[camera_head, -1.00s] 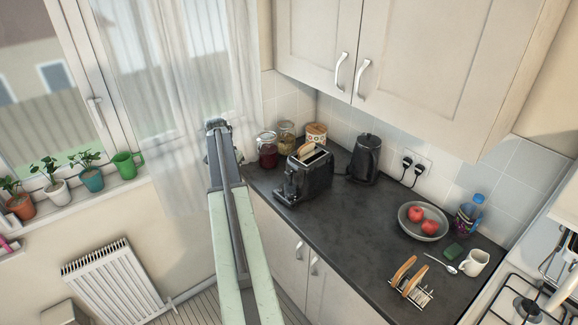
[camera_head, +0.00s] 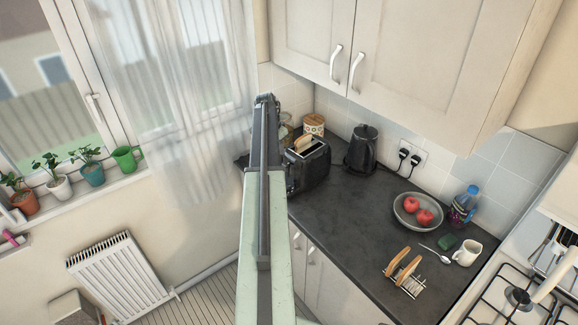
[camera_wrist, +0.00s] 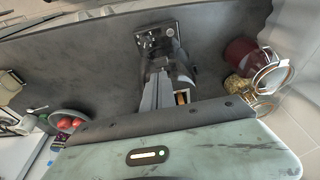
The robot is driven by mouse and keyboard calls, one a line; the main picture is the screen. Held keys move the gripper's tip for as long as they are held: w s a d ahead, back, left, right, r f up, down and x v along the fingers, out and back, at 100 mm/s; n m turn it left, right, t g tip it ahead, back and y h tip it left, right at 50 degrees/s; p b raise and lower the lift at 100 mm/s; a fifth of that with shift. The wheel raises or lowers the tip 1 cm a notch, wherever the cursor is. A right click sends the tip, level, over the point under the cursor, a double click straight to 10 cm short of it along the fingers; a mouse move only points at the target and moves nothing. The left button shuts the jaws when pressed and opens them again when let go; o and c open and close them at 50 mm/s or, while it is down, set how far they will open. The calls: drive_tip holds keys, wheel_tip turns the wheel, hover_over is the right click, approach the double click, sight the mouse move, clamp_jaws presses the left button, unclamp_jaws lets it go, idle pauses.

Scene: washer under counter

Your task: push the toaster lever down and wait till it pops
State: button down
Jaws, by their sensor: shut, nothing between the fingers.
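The black toaster (camera_head: 312,166) stands on the dark counter in the head view. A slice of bread (camera_head: 302,144) shows in its slot. My arm hides the toaster's left end, so its lever does not show there. In the wrist view the toaster's end panel (camera_wrist: 152,42) faces the camera with small controls on it. I cannot tell for sure which part is the lever. My gripper (camera_wrist: 158,82) is shut and empty, and overlaps the toaster body in that view. I cannot tell whether it touches the toaster.
The black kettle (camera_head: 363,150) stands right of the toaster. A lidded canister (camera_head: 314,124) is behind it, and a red jar (camera_wrist: 243,60) is close by in the wrist view. A fruit bowl (camera_head: 404,222) and a toast rack (camera_head: 402,274) are farther right. Cupboards (camera_head: 420,60) hang above.

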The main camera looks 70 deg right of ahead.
sight(285, 165)
drive_tip(key=b+x, duration=0.5)
drive_tip(key=x, duration=0.1)
drive_tip(key=shift+f+b, duration=0.25)
drive_tip(key=shift+b, duration=0.1)
wheel_tip(285, 165, down, 8)
drive_tip(key=b, duration=0.8)
drive_tip(key=shift+r+p, duration=0.3)
drive_tip(key=shift+w+a+r, duration=0.1)
drive_tip(key=shift+a, duration=0.05)
drive_tip(key=a, duration=0.1)
drive_tip(key=w+a+r+p, duration=0.1)
drive_tip(key=shift+w+a, duration=0.15)
drive_tip(key=shift+a, duration=0.1)
drive_tip(key=shift+d+f, duration=0.1)
